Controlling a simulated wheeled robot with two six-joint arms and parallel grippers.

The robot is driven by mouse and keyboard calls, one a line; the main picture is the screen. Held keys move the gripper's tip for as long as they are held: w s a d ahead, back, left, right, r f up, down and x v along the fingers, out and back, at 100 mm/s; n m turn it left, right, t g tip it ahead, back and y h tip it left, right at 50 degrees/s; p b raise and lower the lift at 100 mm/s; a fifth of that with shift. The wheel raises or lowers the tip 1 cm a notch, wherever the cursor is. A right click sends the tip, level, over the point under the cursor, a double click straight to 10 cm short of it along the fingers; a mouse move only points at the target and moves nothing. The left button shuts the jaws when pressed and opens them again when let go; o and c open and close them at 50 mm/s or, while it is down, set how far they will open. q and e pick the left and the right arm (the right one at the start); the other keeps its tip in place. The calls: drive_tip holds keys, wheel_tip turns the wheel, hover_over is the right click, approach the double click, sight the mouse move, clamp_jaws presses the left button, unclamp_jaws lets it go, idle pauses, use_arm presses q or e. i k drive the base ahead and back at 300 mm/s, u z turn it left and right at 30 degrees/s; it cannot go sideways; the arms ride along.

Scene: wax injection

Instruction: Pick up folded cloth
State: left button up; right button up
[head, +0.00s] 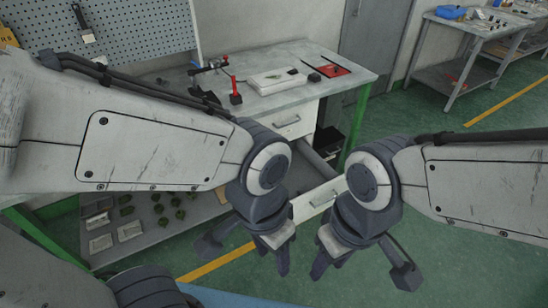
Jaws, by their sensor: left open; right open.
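I cannot make out a folded cloth for certain in the head view. My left gripper (274,256) hangs in front of the workbench, pointing down, and is open. My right gripper (329,257) hangs just to its right, also pointing down and open. Both are in front of a pulled-out lower drawer (318,197) with a white front. My arms and grippers hide part of the drawer and the bench. I see nothing held in either gripper.
The workbench (345,66) carries a white block (278,80), a red and black mat (335,71) and a red-handled tool (235,93). A low shelf (160,222) holds several green pieces and pale trays. A second table (440,62) stands at the back right. Green floor is clear at right.

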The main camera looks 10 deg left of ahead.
sight(303, 191)
drive_tip(key=u, duration=0.7)
drive_tip(key=i, duration=1.55)
drive_tip(key=z, duration=0.1)
